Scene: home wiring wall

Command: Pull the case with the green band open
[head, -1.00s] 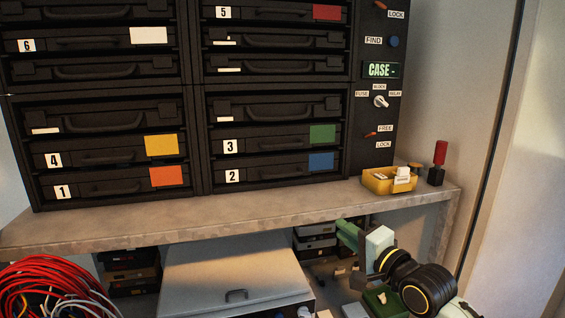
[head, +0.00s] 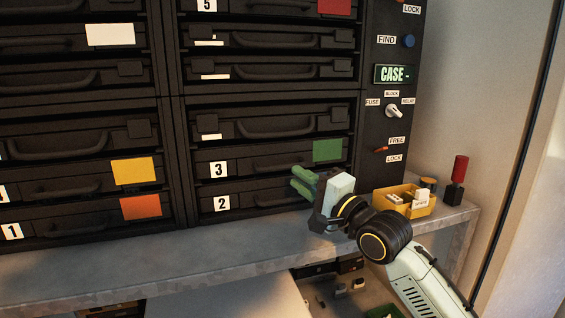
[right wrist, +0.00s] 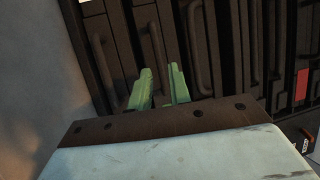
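The case with the green band (head: 278,161) is marked 3 and sits shut in the right-hand column of the rack. Its green band (head: 327,150) is at its right end and its dark handle is in the middle of its front. My right gripper (head: 303,182) is just below and right of that handle, in front of case 2, whose blue band it hides. In the right wrist view its two green fingers (right wrist: 159,88) stand apart with nothing between them, pointing at dark case fronts and handles. I cannot tell which case these are. My left gripper is out of view.
Case 2 (head: 258,198) lies below case 3. A control panel (head: 393,90) with switches and a "CASE -" display is to the right. A yellow bin (head: 408,203) and a red-handled tool (head: 457,180) stand on the grey bench (head: 150,268), close to my right arm.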

